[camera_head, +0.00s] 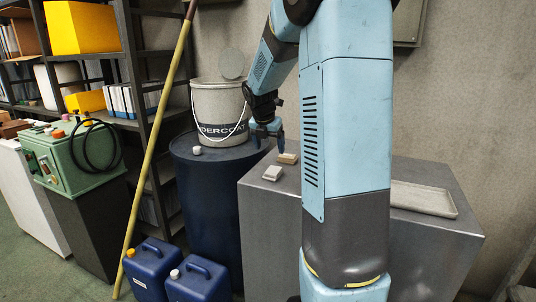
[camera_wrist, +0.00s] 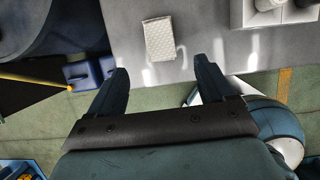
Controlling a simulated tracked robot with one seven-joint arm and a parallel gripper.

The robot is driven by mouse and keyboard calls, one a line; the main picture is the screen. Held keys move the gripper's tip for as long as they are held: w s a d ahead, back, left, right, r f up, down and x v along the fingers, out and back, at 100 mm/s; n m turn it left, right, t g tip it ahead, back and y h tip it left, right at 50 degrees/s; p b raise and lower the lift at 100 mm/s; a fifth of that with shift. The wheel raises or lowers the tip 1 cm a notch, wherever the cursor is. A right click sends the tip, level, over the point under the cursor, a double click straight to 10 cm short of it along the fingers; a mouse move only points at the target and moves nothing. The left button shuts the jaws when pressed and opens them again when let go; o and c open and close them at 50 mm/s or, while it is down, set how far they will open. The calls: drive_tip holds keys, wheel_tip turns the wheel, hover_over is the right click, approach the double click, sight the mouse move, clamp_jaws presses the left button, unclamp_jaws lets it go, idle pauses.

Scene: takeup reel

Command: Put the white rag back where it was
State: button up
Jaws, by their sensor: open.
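A white, quilted-looking folded piece, apparently the white rag (camera_wrist: 160,38), lies flat on the grey table near its edge in the wrist view. In the head view it appears to be the pale small block (camera_head: 272,174) at the left end of the tabletop. My gripper (camera_head: 268,142) is open and empty, with its fingers pointing down above that end of the table. In the wrist view my gripper (camera_wrist: 161,68) has its fingers spread wide, and the white piece shows beyond the fingertips, apart from them.
A tan block (camera_head: 287,158) lies behind the pale one. A shallow tray (camera_head: 424,198) lies on the right of the table (camera_head: 262,226), partly hidden by my arm; white items show there in the wrist view. A blue drum (camera_head: 215,205) bearing a bucket (camera_head: 220,110) stands left.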

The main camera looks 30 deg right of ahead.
drive_tip(key=s+a+r+m+t+y, duration=0.1)
drive_tip(key=s+a+r+m, duration=0.1)
drive_tip(key=s+a+m, duration=0.4)
drive_tip(key=s+a+r+m+t+y, duration=0.1)
drive_tip(key=s+a+r+m, duration=0.2)
drive_tip(key=s+a+m, duration=0.3)
drive_tip(key=s+a+r+m+t+y, duration=0.1)
drive_tip(key=s+a+m, duration=0.5)
drive_tip(key=s+m, duration=0.7)
drive_tip(key=s+r, duration=0.1)
drive_tip(key=s, duration=0.5)
drive_tip(key=shift+a+r+m, duration=0.2)
drive_tip(key=shift+r+m, duration=0.1)
drive_tip(key=shift+r, duration=0.05)
